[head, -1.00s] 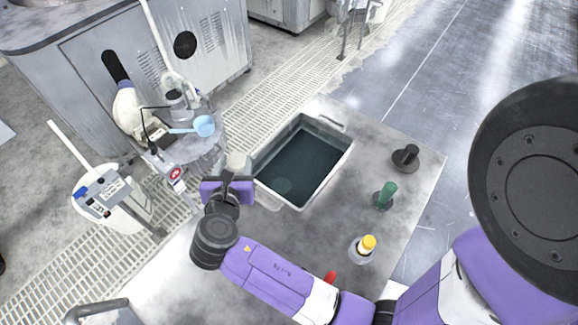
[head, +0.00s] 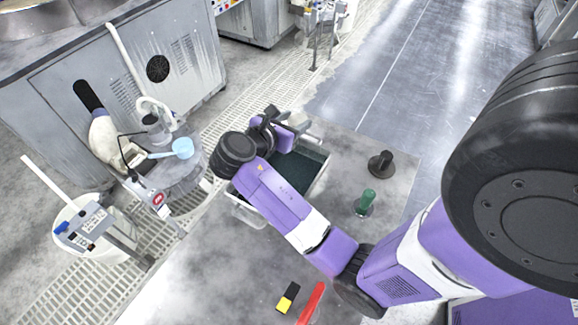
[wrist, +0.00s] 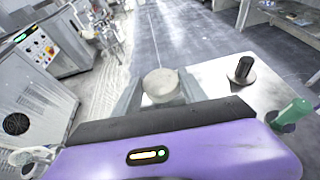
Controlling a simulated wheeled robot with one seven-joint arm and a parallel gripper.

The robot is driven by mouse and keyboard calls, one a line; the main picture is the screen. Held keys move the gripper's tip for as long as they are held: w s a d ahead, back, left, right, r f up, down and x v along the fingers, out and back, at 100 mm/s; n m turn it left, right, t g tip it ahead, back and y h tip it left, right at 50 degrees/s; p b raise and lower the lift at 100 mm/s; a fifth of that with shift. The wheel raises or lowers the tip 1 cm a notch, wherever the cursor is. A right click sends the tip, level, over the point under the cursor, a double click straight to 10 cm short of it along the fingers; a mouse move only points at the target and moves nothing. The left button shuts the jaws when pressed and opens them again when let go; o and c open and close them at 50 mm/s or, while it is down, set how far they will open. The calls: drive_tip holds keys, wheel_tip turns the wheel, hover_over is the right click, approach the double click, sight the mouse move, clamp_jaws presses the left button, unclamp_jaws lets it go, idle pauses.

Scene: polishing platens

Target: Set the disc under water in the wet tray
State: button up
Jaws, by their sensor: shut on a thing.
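My gripper (head: 291,128) is over the far end of the wet tray (head: 317,172), a pale rectangular basin with dark water. It is shut on the pale grey disc (wrist: 160,84), which shows beyond the purple gripper body in the wrist view. In the head view the disc (head: 302,121) is a small pale shape, partly hidden by my gripper. The disc appears above the tray, apart from the water; its exact height is hard to tell. My arm and gripper hide the tray's left and far parts.
A black-knobbed piece (head: 381,163) and a green-handled tool (head: 366,202) stand right of the tray. A yellow-and-black item (head: 288,297) and a red bar (head: 311,303) lie near the front. A round stand with a blue scoop (head: 183,148) is on the left.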

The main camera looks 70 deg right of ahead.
sight(293, 165)
wheel_tip(293, 165, down, 16)
drive_tip(key=shift+f, duration=0.25)
drive_tip(key=shift+f, duration=0.1)
drive_tip(key=o, duration=1.5)
drive_tip(key=shift+c, duration=0.2)
drive_tip(key=shift+a+r, duration=0.2)
drive_tip(key=shift+r, duration=0.05)
drive_tip(key=p+v, duration=0.3)
drive_tip(key=v, duration=0.8)
drive_tip(key=shift+w+a, duration=0.1)
drive_tip(key=shift+a, duration=0.15)
